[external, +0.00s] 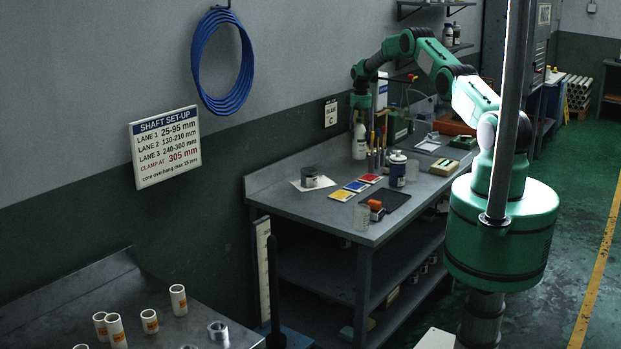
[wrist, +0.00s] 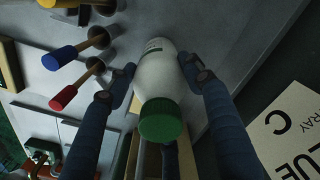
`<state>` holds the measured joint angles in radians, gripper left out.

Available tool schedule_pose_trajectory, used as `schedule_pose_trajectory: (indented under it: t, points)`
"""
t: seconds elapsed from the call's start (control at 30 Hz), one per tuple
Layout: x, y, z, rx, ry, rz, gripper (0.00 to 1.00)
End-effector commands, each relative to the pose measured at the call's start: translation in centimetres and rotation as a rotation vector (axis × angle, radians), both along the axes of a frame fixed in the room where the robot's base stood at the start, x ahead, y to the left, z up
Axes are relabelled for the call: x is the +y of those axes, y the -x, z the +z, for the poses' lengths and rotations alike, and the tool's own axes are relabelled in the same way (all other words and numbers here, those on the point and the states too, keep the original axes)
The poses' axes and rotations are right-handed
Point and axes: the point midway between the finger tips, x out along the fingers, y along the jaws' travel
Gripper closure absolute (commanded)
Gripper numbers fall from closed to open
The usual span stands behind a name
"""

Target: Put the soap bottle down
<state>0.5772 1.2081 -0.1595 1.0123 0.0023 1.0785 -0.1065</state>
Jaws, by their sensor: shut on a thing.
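The soap bottle is white with a green cap. In the external view the white bottle (external: 359,143) is upright at the back of the workbench (external: 335,212), close to the wall, below my gripper (external: 359,112). I cannot tell whether its base touches the bench top. In the wrist view the bottle (wrist: 158,80) lies between the two blue fingers of my gripper (wrist: 157,66), which are shut on it. Its green cap (wrist: 163,120) faces the camera, and its base is hidden.
Tools with yellow, blue and red handles (wrist: 63,97) stand close beside the bottle. A wall sign (wrist: 290,132) is on the other side.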

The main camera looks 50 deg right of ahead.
Motion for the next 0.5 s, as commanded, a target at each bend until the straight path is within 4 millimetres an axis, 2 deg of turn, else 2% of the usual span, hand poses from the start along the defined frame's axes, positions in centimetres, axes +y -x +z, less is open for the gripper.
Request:
schedule_pose_trajectory:
  t: [0.2, 0.5]
  points:
    - [-0.1, -0.1, -1.9, -0.003, 0.001, 0.0, 0.97]
    - [-0.1, -0.1, -2.1, -0.003, 0.001, 0.0, 0.97]
